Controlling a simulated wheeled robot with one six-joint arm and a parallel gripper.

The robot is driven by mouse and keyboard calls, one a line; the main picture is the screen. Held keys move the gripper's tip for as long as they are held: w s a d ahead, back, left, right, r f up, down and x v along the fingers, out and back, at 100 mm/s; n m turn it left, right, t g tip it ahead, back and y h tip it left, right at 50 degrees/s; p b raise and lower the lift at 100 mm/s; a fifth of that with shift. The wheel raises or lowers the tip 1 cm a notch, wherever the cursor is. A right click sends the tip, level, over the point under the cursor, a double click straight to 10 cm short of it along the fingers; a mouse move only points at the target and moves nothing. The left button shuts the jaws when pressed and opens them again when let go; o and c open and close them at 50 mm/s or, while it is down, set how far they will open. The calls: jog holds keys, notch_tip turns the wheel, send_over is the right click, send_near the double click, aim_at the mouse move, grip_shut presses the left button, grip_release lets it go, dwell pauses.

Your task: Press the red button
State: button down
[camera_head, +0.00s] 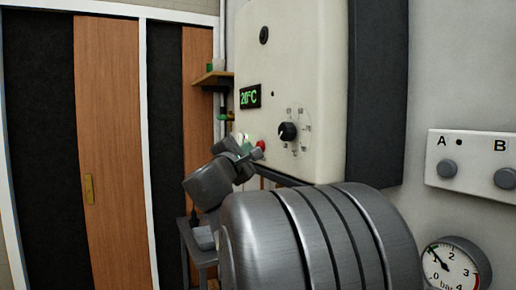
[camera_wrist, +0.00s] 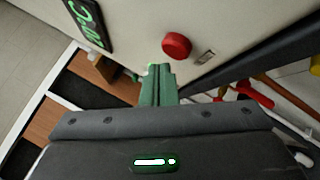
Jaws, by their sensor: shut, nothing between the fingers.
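The red button (camera_head: 261,145) sits low on the front of a cream wall unit (camera_head: 300,60). In the wrist view the round red button (camera_wrist: 176,46) stands out from the panel, just beyond and slightly right of my fingertips. My gripper (camera_wrist: 155,70) is shut, with its green fingers together and nothing between them. In the head view my gripper (camera_head: 246,150) is close to the button and partly overlaps that area.
The unit has a green "20°C" display (camera_head: 250,96) and a black dial (camera_head: 288,131). A white box with buttons A and B (camera_head: 472,163) and a pressure gauge (camera_head: 452,266) are at right. A wooden shelf (camera_head: 212,78) and sliding doors (camera_head: 105,150) are at left.

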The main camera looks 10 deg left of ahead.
jog(key=s+a, duration=0.1)
jog(key=a, duration=0.1)
jog(key=s+a, duration=0.1)
jog(key=a, duration=0.1)
jog(key=shift+s, duration=0.4)
dwell(0.4)
jog(key=p, duration=0.2)
jog(key=w+d+p, duration=0.1)
jog(key=p, duration=0.1)
jog(key=shift+d+r, duration=0.25)
jog(key=shift+s+a+f, duration=0.1)
jog(key=shift+s+a, duration=0.45)
jog(key=shift+a, duration=0.25)
jog(key=shift+s+a+f, duration=0.1)
jog(key=shift+s+a, duration=0.4)
jog(key=shift+a, duration=0.35)
jog(key=shift+s+a+f, duration=0.1)
jog(key=shift+s+a, duration=0.45)
jog(key=shift+a, duration=0.25)
jog(key=shift+w+d, duration=0.1)
